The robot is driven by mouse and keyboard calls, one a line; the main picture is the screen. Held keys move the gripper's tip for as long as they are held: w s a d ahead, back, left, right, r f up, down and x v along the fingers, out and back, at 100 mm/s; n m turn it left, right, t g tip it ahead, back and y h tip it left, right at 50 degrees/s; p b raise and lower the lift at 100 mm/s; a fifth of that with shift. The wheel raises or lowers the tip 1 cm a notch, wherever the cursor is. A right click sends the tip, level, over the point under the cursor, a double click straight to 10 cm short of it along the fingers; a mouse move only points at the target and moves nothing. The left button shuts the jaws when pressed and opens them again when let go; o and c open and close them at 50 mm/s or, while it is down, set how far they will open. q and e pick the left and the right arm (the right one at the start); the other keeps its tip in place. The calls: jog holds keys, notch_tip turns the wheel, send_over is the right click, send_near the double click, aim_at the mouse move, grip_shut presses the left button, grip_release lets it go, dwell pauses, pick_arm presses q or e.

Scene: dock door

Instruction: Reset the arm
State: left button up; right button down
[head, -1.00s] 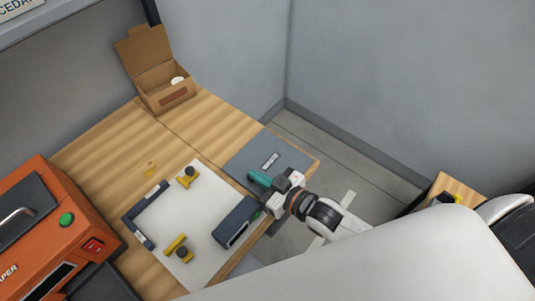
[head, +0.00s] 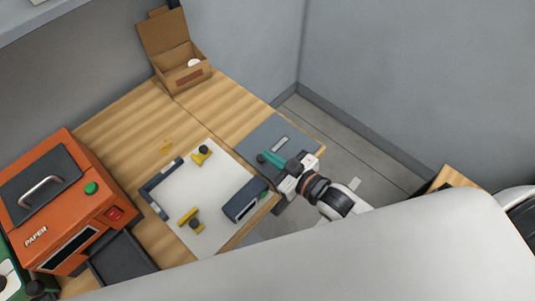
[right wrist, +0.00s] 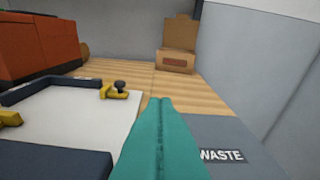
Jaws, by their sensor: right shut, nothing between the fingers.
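My right gripper (head: 268,160) has teal fingers and is shut and empty. It is over the near edge of the grey waste panel (head: 256,145), to the right of the white board. In the right wrist view the closed teal fingers (right wrist: 157,130) point forward, beside the panel with the word WASTE (right wrist: 222,155). My right arm reaches in from the lower right. My left gripper is not in view.
The white board (head: 200,185) carries yellow clamps (head: 202,155) with black knobs and dark blue bars (head: 245,199). An orange paper machine (head: 75,200) stands at left. An open cardboard box (head: 178,75) stands at the back. Grey walls close the corner.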

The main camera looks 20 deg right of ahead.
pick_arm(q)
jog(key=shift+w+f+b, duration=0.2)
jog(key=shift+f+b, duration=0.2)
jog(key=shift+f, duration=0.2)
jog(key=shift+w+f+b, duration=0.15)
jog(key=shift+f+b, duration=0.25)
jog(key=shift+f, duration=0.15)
pick_arm(e)
jog(key=v, duration=0.7)
jog(key=shift+s+d, duration=0.3)
jog(key=shift+d, duration=0.05)
jog(key=shift+w+f, duration=0.1)
